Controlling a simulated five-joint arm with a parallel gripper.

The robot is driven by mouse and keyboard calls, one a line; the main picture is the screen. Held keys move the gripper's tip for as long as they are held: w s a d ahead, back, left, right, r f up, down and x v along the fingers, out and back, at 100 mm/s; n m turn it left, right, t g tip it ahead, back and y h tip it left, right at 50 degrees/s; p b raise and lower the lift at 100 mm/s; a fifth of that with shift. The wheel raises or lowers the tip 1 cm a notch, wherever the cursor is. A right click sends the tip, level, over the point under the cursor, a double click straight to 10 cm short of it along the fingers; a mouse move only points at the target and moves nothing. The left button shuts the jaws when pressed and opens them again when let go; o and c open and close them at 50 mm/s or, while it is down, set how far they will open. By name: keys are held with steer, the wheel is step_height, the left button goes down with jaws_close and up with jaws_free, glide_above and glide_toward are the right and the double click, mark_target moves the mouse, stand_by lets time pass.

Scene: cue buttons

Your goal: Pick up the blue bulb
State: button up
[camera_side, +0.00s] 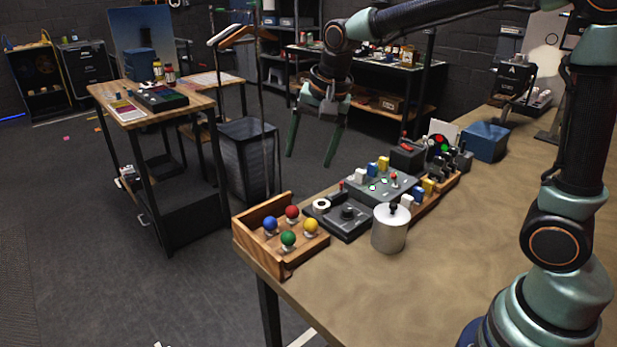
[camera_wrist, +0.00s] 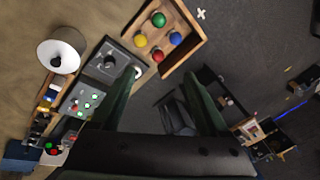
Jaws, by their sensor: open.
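The blue bulb (camera_side: 270,223) stands in a wooden tray (camera_side: 262,257) at the table's near left corner. A red bulb (camera_side: 292,212), a yellow bulb (camera_side: 311,226) and a green bulb (camera_side: 288,239) stand in the same tray. In the wrist view the blue bulb (camera_wrist: 175,38) is at the upper middle, beside the red bulb (camera_wrist: 157,55). My gripper (camera_side: 309,162) is open and empty, with its green fingers pointing down. It hangs well above the tray and behind it in the side view. In the wrist view the fingers (camera_wrist: 165,95) frame only floor and dark furniture.
A dark box with a black knob (camera_side: 346,214) stands right of the tray, with a silver canister (camera_side: 389,232) in front. A button panel (camera_side: 378,185) and a blue box (camera_side: 485,141) stand farther back. The table's front right is clear.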

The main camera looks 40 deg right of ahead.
steer(key=w+a+f+m+g, duration=0.1)
steer(key=w+a+f+m, duration=0.3)
steer(key=w+f+m, duration=0.3)
steer(key=n, duration=0.1)
glide_above(271, 218)
step_height(271, 218, down, 8)
steer(key=shift+s+r, duration=0.15)
steer(key=shift+r, duration=0.1)
steer(key=x, duration=0.4)
steer(key=shift+s+d+f, duration=0.1)
steer(key=shift+s, duration=0.35)
steer(key=shift+w+f, duration=0.15)
steer(key=shift+f, duration=0.4)
jaws_close()
